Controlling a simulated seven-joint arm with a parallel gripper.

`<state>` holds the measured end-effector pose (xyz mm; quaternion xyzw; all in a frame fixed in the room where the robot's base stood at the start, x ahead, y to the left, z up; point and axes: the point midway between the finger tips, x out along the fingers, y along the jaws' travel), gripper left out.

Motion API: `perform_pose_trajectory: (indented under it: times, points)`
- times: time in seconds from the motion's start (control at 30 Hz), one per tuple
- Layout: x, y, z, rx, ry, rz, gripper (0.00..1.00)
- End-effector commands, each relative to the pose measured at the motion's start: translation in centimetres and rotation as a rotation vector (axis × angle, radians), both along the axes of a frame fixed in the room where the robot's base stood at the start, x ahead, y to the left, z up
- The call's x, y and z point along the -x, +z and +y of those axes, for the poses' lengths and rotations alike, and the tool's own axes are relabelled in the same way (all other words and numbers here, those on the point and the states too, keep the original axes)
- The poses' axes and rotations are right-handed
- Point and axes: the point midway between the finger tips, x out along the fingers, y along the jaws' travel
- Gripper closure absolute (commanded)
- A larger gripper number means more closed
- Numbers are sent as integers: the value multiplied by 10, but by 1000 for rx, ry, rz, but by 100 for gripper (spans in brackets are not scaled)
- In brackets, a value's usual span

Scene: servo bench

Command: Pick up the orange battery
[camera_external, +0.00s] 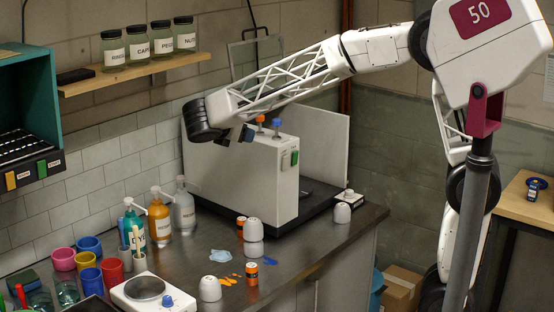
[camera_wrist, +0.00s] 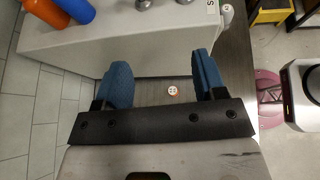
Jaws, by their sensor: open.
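A small orange cylinder with a pale band, which looks like the orange battery (camera_external: 252,274), stands upright near the front edge of the dark counter. A second small orange item (camera_external: 240,228) stands farther back beside the stacked white cups; I cannot tell whether it is another battery. My gripper (camera_external: 238,137) is high above the counter, beside the white machine and well above both orange items. In the wrist view my gripper (camera_wrist: 162,64) has its blue-padded fingers apart with nothing held. A small round white-and-orange top (camera_wrist: 172,91) shows far below between them; which item it is, I cannot tell.
The white machine (camera_external: 262,182) with blue and orange knobs stands behind the counter's middle. White cups (camera_external: 210,289) stand near the battery, with orange and blue flat pieces around. Pump bottles (camera_external: 160,217), colored cups and a scale (camera_external: 150,290) fill the left.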

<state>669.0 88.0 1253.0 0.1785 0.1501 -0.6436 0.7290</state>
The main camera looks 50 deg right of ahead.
Motion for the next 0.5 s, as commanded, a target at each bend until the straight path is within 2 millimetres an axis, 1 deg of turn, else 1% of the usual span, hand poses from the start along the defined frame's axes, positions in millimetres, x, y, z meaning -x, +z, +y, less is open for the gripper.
perform_pose_trajectory:
  times: [0.03,0.3,0.5]
  points:
    - [-5,-2,4,16,12,11,36]
    - [-24,-6,21,85,64,59,36]
    - [-22,-58,20,84,63,61,36]
